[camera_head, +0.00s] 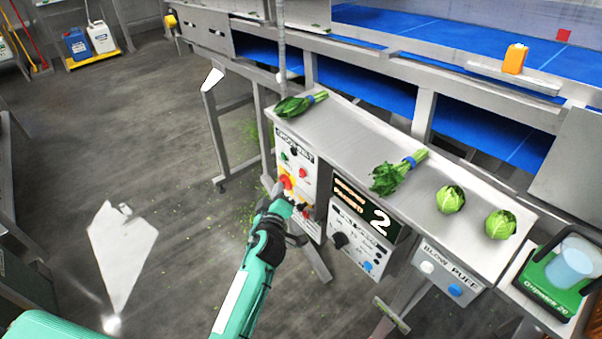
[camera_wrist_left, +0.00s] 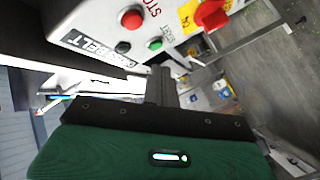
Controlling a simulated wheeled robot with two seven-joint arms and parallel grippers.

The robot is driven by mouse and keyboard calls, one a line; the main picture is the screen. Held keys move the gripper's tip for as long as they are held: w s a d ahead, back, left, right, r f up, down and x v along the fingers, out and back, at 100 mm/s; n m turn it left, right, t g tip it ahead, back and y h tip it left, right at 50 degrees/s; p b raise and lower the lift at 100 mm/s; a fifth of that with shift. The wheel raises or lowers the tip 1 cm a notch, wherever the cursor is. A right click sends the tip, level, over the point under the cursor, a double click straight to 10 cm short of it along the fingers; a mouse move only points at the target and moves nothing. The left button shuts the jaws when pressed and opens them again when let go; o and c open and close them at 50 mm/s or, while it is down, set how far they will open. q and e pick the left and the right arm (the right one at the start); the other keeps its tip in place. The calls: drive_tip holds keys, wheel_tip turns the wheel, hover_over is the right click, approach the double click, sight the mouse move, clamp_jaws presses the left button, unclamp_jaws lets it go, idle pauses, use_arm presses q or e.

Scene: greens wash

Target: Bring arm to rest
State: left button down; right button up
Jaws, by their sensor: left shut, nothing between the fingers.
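My left arm is green with a black wrist and comes up from the bottom of the head view. Its gripper (camera_head: 277,190) is shut and empty, right in front of the grey control box (camera_head: 298,162) on the bench's front. In the left wrist view the shut gripper (camera_wrist_left: 162,75) points at the same control box (camera_wrist_left: 95,32), beside its black, green and red buttons. A red rotary switch (camera_wrist_left: 211,13) on a yellow plate is to the right of the fingers. I cannot tell whether the fingertips touch the box. My right gripper is not in view.
The steel bench (camera_head: 350,140) carries leafy bunches (camera_head: 398,173) and two round green heads (camera_head: 450,199). A display panel reading 2 (camera_head: 365,209) and a blow puff box (camera_head: 448,270) hang on its front. The floor left of my arm is open.

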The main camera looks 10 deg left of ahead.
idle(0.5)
use_arm(q)
drive_tip(key=s+f+m+g+h, duration=0.1)
drive_tip(key=s+f+m+g, duration=0.35)
drive_tip(key=f, duration=0.75)
drive_tip(key=s+f+m+g+h, duration=0.1)
drive_tip(key=s+f, duration=0.6)
drive_tip(key=f, duration=0.5)
drive_tip(key=s+f+m+g, duration=0.2)
drive_tip(key=s+f, duration=0.3)
drive_tip(key=f, duration=0.6)
drive_tip(key=s+a+f+m+g, duration=0.2)
drive_tip(key=s+f, duration=0.4)
drive_tip(key=s, duration=0.7)
drive_tip(key=s+a+f+m+g, duration=0.2)
drive_tip(key=s+f, duration=0.5)
drive_tip(key=s, duration=0.6)
drive_tip(key=s+a+f+m+g, duration=0.2)
drive_tip(key=s+f+g, duration=0.2)
drive_tip(key=s, duration=0.9)
wheel_tip(320, 180, down, 4)
drive_tip(key=shift+s+a+r, duration=0.25)
drive_tip(key=shift+s+a, duration=0.1)
drive_tip(key=shift+a, duration=0.05)
drive_tip(key=shift+g, duration=0.25)
